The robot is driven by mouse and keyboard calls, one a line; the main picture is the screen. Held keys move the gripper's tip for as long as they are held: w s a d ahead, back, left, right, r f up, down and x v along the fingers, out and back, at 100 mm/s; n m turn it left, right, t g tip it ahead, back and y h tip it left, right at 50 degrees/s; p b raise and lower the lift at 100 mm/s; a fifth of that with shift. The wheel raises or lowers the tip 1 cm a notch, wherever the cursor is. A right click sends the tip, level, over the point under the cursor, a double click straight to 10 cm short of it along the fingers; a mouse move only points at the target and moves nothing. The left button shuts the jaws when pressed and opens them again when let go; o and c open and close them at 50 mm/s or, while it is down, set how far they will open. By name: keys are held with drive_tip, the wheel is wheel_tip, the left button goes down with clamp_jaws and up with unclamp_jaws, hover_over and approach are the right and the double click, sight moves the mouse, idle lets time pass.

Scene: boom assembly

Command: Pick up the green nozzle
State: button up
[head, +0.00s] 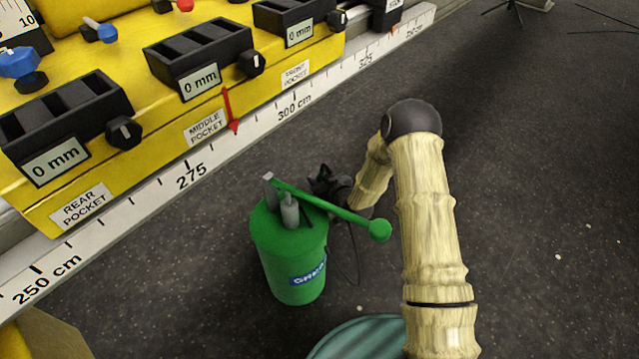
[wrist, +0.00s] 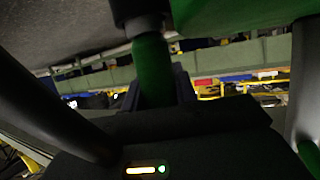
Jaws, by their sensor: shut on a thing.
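A green nozzle (wrist: 152,68) with a dark upper end stands between the dark jaws of my gripper (wrist: 157,92) in the wrist view. The jaws are shut on it. In the head view my gripper (head: 326,182) is beside the upper right of a green grease pump (head: 290,255). The pump stands upright, with a long green handle (head: 330,208) crossing in front of my gripper. The nozzle itself cannot be made out in the head view.
A yellow machine (head: 155,110) with black pocket boxes and a white ruler edge (head: 200,170) runs along the left and top. A teal round object (head: 360,340) shows at the bottom. A thin dark cable hangs beside the pump.

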wheel_tip(320, 180, up, 7)
drive_tip(key=shift+r+p, duration=0.15)
drive_tip(key=shift+p, duration=0.9)
drive_tip(key=shift+r, duration=0.1)
drive_tip(key=shift+d+r+p, duration=0.1)
drive_tip(key=shift+r+p, duration=0.1)
drive_tip(key=shift+p, duration=0.15)
drive_tip(key=s+d+r+m+h+p, duration=0.2)
drive_tip(key=d+r+p, duration=0.4)
drive_tip(key=r+p, duration=0.4)
drive_tip(key=s+d+r+m+t+h+p, duration=0.1)
drive_tip(key=s+d+r+m+h+p, duration=0.1)
drive_tip(key=d+r+p, duration=0.4)
drive_tip(key=s+d+r+m+t+h+p, duration=0.1)
drive_tip(key=s+d+r+p, duration=0.5)
drive_tip(key=r+p, duration=0.9)
drive_tip(key=m+h+p, duration=0.1)
drive_tip(key=h+p, duration=0.1)
drive_tip(key=p, duration=0.3)
drive_tip(key=shift+d+r+m, duration=0.4)
